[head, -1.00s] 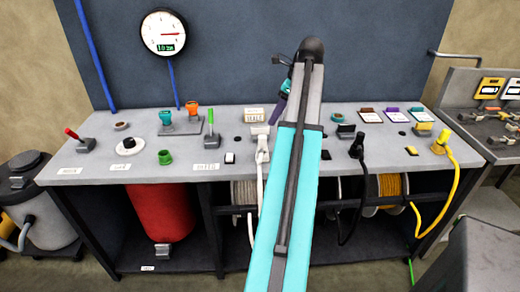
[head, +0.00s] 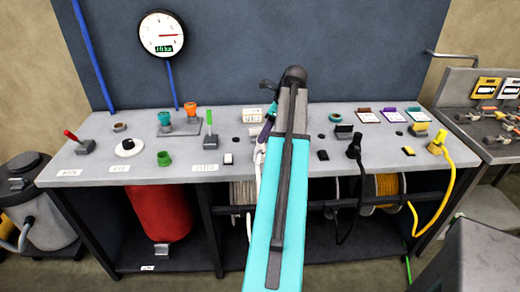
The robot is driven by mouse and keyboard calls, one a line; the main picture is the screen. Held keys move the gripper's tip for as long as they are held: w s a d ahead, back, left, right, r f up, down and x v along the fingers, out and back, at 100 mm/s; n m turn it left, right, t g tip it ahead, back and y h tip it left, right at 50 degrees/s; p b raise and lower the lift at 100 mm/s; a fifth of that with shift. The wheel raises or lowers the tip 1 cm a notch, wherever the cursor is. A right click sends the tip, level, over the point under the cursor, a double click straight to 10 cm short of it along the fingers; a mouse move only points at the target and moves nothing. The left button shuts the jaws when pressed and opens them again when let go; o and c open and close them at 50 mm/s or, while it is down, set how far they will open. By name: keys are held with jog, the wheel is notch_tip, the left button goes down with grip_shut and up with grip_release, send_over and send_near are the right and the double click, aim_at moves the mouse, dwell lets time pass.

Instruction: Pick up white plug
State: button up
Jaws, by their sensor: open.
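The white plug (head: 260,150) stands at the front middle of the grey bench, left of my arm. My arm hides much of it, and its white cable (head: 257,175) hangs down over the bench's front edge. My gripper (head: 264,134) shows only in part, as a small purple and teal end beyond the arm. It points down just above or at the plug. The fingertips are too small and covered to see, and I cannot tell whether they touch the plug.
A black plug (head: 355,146) and a yellow plug (head: 437,142) with cables stand to the right. A green lever (head: 209,130) and a small white switch (head: 228,158) are to the left. A gauge (head: 161,33) hangs on the wall behind.

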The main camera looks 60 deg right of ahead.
jog(key=shift+w+f, duration=0.1)
dwell(0.3)
jog(key=shift+p+x, duration=0.75)
jog(key=shift+x, duration=1.75)
jog(key=shift+a, duration=0.1)
jog(key=c, duration=1.1)
jog(key=shift+r+b, duration=0.35)
jog(key=shift+r, duration=0.75)
jog(key=shift+s+r+b, duration=0.3)
jog(key=shift+r+b, duration=0.05)
jog(key=shift+r, duration=0.3)
jog(key=s+d+r+b, duration=0.1)
jog(key=s+b, duration=0.2)
jog(key=s, duration=1.2)
jog(key=shift+d+r, duration=0.2)
jog(key=shift+r, duration=0.1)
